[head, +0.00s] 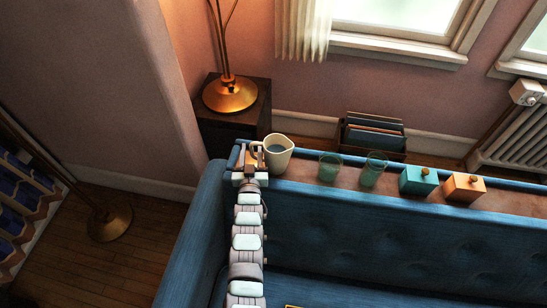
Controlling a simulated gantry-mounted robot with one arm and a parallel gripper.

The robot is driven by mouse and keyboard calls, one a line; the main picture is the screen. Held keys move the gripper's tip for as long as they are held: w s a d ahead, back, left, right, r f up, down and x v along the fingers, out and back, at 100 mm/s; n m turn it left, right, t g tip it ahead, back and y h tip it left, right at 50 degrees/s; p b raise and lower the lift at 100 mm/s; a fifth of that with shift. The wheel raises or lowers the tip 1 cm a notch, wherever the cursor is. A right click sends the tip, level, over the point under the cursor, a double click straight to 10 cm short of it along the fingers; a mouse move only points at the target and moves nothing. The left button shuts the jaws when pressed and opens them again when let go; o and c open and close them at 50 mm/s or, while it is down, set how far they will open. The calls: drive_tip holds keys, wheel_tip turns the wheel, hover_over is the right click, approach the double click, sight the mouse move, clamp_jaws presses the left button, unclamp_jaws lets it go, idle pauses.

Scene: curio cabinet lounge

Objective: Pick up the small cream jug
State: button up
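The small cream jug (282,160) stands upright on the brown ledge along the top of the blue sofa's back, near its left end. Its open top shows a grey-blue inside. Its handle side faces left, towards my gripper (254,157). My gripper is at the left of the jug, right by the handle, and its parts overlap the handle in the picture. I cannot tell whether the fingers touch the handle or how far apart they are.
Right of the jug along the ledge (300,179) stand two greenish glasses (329,168) (374,169), a teal box (418,182) and an orange box (463,188), both with knobs. Behind are a side table with a brass lamp (230,95) and a rack (372,138).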

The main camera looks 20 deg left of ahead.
drive_tip(key=shift+c, duration=0.2)
clamp_jaws()
drive_tip(key=shift+w, duration=0.1)
idle(1.2)
